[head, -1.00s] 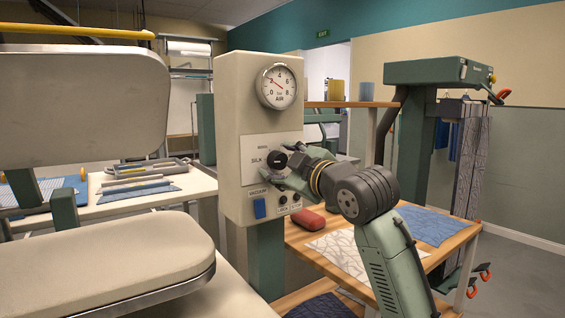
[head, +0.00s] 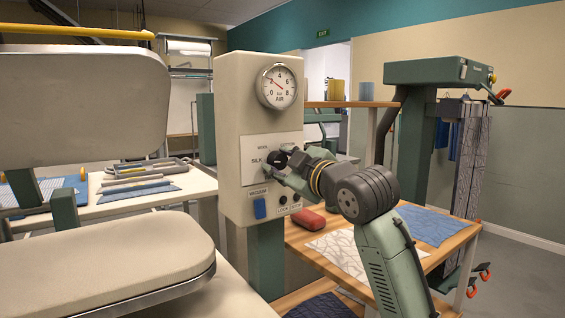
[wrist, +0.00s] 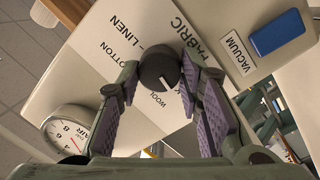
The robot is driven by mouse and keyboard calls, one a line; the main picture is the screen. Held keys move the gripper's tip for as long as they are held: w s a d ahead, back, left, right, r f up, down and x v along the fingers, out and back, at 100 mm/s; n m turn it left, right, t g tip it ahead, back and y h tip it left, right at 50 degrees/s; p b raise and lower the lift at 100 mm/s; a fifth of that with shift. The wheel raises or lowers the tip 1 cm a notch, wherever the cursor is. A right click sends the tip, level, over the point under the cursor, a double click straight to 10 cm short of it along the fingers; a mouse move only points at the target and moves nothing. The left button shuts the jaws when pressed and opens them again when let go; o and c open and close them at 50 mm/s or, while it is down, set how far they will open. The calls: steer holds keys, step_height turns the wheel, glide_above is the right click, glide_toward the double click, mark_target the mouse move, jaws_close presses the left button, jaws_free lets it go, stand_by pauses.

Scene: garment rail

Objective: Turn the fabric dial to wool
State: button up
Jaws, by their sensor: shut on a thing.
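The fabric dial (wrist: 158,68) is a round black knob on a white label plate (wrist: 105,62) in the wrist view. The plate reads LINEN, COTTON, WOOL and FABRIC. A white mark on the dial points to the lower right of that view, near the end of the word WOOL; I cannot tell if it lines up exactly. My gripper (wrist: 160,75) is shut on the dial, one purple-padded finger on each side. In the head view the dial (head: 277,158) is partly hidden by my gripper (head: 280,168), with SILK to its left.
The beige control box (head: 232,110) carries an air gauge (head: 278,86) above the dial and a blue vacuum switch (head: 259,208) below it. A red object (head: 307,220) lies on the wooden table (head: 312,262). A padded press (head: 100,245) stands at the left.

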steer(key=m+p, duration=0.1)
steer(key=m, duration=0.1)
steer(key=m+p, duration=0.2)
steer(key=m, duration=0.1)
steer(key=shift+r+g, duration=0.2)
steer(key=shift+g, duration=0.1)
steer(key=m+p, duration=0.2)
steer(key=m, duration=0.2)
steer(key=shift+w+g+p, duration=0.1)
steer(key=shift+g+p, duration=0.2)
steer(key=shift+p, duration=0.1)
steer(key=shift+d+f+m, duration=0.1)
steer(key=shift+m, duration=0.3)
steer(key=o, duration=1.2)
steer(key=v, duration=1.2)
